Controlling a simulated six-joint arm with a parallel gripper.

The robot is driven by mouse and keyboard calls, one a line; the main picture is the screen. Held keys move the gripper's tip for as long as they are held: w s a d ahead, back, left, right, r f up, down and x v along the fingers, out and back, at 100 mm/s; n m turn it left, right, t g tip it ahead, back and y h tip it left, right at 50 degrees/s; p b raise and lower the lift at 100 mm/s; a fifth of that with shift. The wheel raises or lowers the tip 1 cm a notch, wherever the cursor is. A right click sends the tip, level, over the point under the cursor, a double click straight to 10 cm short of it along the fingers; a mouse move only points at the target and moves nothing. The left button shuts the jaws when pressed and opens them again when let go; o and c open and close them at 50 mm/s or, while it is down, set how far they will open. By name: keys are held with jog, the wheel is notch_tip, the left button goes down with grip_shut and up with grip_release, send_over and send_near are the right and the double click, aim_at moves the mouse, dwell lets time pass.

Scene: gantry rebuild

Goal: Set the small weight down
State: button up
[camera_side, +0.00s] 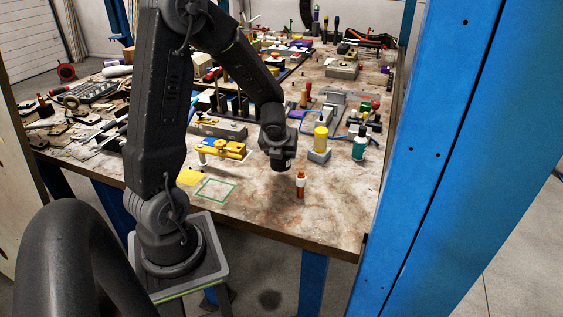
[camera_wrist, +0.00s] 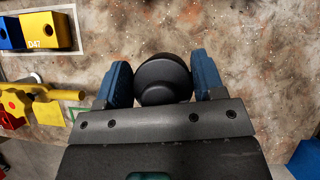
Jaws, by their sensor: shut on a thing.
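My gripper (camera_side: 281,158) hangs above the front part of the workbench in the side view. In the wrist view its two blue fingers (camera_wrist: 162,76) are shut on the small weight (camera_wrist: 162,84), a dark round piece with a knob-like top. The weight's underside is hidden in the wrist view. In the side view the weight is hard to tell from the dark gripper. A green square outline (camera_side: 215,179) is marked on the bench to the left of the gripper.
A yellow cylinder (camera_side: 320,138) and a green bottle (camera_side: 360,146) stand farther right. The front bench surface is mostly clear.

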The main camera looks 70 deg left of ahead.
aim_at(281, 161)
jog(key=shift+f, duration=1.9)
jog(key=shift+f, duration=0.1)
jog(key=o, duration=1.6)
jog(key=shift+f, duration=0.1)
jog(key=shift+s+d+r, duration=0.1)
jog(key=shift+d+r, duration=0.05)
jog(key=shift+r, duration=0.3)
jog(key=s+d+r+n+h, duration=0.1)
jog(key=s+d+r+n, duration=0.3)
jog(key=d+r+n, duration=0.2)
jog(key=s+d+r+n+t+h, duration=0.1)
jog(key=s+d+r+n+h, duration=0.1)
jog(key=s+d+r+n, duration=0.2)
jog(key=s+d+r+n+h, duration=0.2)
jog(key=s+d+r+n, duration=0.2)
jog(key=d+r+n, duration=0.6)
jog(key=shift+s+d+r+n+t, duration=0.1)
jog(key=shift+s+d+n+t, duration=0.1)
jog(key=shift+d+n, duration=1.05)
jog(key=shift+s+d+r+n+t, duration=0.1)
jog(key=shift+d+n+t, duration=0.1)
jog(key=shift+d+n, duration=1)
